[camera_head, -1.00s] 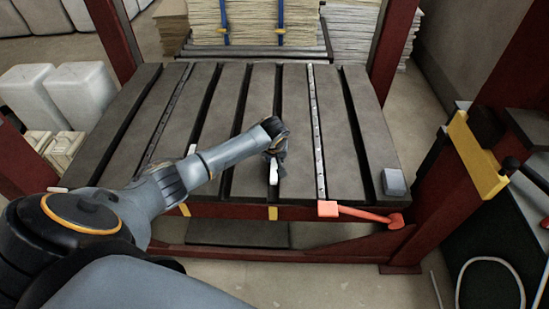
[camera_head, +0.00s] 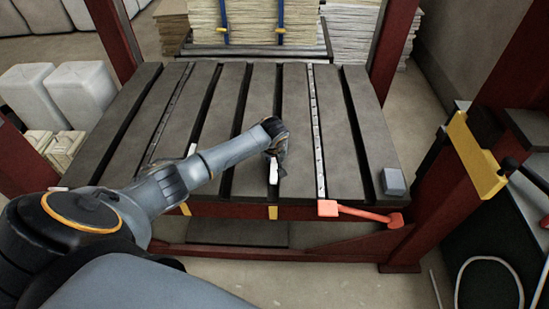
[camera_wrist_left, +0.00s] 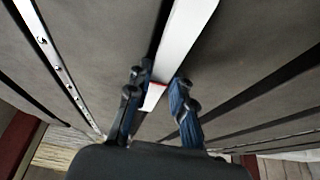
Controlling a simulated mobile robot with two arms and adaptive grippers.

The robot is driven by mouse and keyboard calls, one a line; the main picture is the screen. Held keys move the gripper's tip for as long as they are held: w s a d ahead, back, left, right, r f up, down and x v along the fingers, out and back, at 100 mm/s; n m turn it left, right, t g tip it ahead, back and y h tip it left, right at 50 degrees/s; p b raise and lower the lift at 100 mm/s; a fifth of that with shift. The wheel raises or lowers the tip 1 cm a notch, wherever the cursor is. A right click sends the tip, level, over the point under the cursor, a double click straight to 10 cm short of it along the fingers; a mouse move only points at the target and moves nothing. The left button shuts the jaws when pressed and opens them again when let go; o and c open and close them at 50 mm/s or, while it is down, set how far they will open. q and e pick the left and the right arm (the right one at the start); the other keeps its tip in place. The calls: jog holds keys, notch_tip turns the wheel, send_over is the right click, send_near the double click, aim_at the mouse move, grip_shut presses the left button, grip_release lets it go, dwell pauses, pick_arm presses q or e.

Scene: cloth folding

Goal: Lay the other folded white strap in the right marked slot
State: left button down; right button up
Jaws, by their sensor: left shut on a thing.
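My left gripper (camera_head: 276,155) is over the middle of the slatted grey table (camera_head: 335,140). It is shut on a white strap (camera_head: 273,172), whose lower end shows below the fingers. In the left wrist view the white strap (camera_wrist_left: 188,32) runs along a dark slot and ends between the two blue-padded fingers of the gripper (camera_wrist_left: 156,88), with a red mark near that end. Another small white piece (camera_head: 192,149) shows beside my arm, mostly hidden by it. Yellow marks (camera_head: 272,212) (camera_head: 184,209) sit at the front edge of the table. My right gripper is out of view.
An orange handle (camera_head: 360,212) lies along the table's front right edge. A grey block (camera_head: 394,183) sits at the right front corner. Red posts (camera_head: 393,45) flank the table. The right-hand slats are mostly clear. Stacked sheets (camera_head: 255,22) stand behind.

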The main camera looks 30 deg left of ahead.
pick_arm(q)
jog(key=c, duration=1.1)
grip_release()
jog(key=shift+r, duration=0.1)
